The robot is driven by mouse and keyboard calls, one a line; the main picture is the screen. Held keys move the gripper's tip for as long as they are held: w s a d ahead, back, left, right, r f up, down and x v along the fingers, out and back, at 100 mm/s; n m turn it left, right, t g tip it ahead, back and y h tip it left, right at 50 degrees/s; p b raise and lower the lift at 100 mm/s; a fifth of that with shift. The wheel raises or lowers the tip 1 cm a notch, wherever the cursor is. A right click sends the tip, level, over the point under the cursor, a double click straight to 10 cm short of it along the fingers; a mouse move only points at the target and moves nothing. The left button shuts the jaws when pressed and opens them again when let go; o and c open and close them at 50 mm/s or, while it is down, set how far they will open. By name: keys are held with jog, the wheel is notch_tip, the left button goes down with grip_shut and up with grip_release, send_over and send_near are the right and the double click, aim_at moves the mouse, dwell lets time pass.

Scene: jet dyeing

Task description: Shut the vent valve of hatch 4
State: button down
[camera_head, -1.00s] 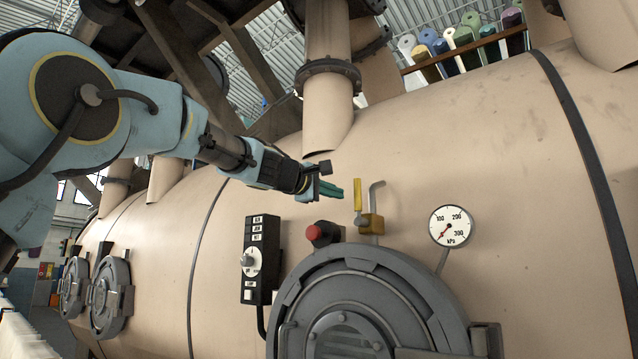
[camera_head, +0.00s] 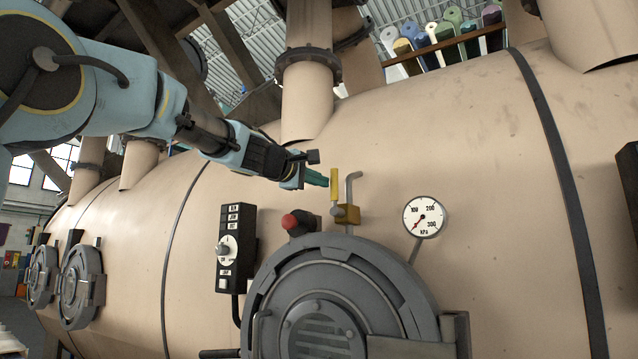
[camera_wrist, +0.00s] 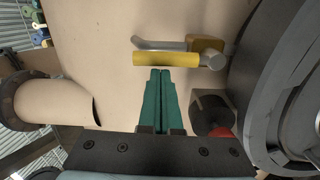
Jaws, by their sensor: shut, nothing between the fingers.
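The vent valve has a yellow lever handle (camera_head: 334,184) on a brass body (camera_head: 347,214) with a bent grey pipe (camera_head: 354,185). It sits on the beige vessel just above the round grey hatch (camera_head: 340,290). The handle points up, parallel to the pipe. In the wrist view the handle (camera_wrist: 165,59) lies crosswise just beyond the fingertips. My gripper (camera_head: 325,181) has green fingers, shut and empty, with tips close to the handle's left side. The tips also show in the wrist view (camera_wrist: 160,72); I cannot tell whether they touch the handle. No hatch number is readable.
A red button (camera_head: 291,221) on a dark housing sits left of the valve, close below my gripper. A control box (camera_head: 234,248) with a knob is further left. A pressure gauge (camera_head: 424,216) stands right. Open vessel surface lies above the valve.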

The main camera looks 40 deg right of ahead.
jog(key=shift+s+m, duration=0.3)
jog(key=shift+m, duration=0.1)
jog(key=s+d+f+m+b, duration=0.1)
jog(key=s+m+b, duration=0.3)
jog(key=m, duration=0.4)
jog(key=s+d+f+m+b, duration=0.1)
jog(key=s+f+m+b, duration=0.3)
jog(key=m, duration=0.4)
jog(key=shift+s+d+t+y+b, duration=0.15)
jog(key=shift+t+y+b, duration=0.25)
jog(key=shift+b, duration=0.45)
jog(key=shift+f, duration=0.1)
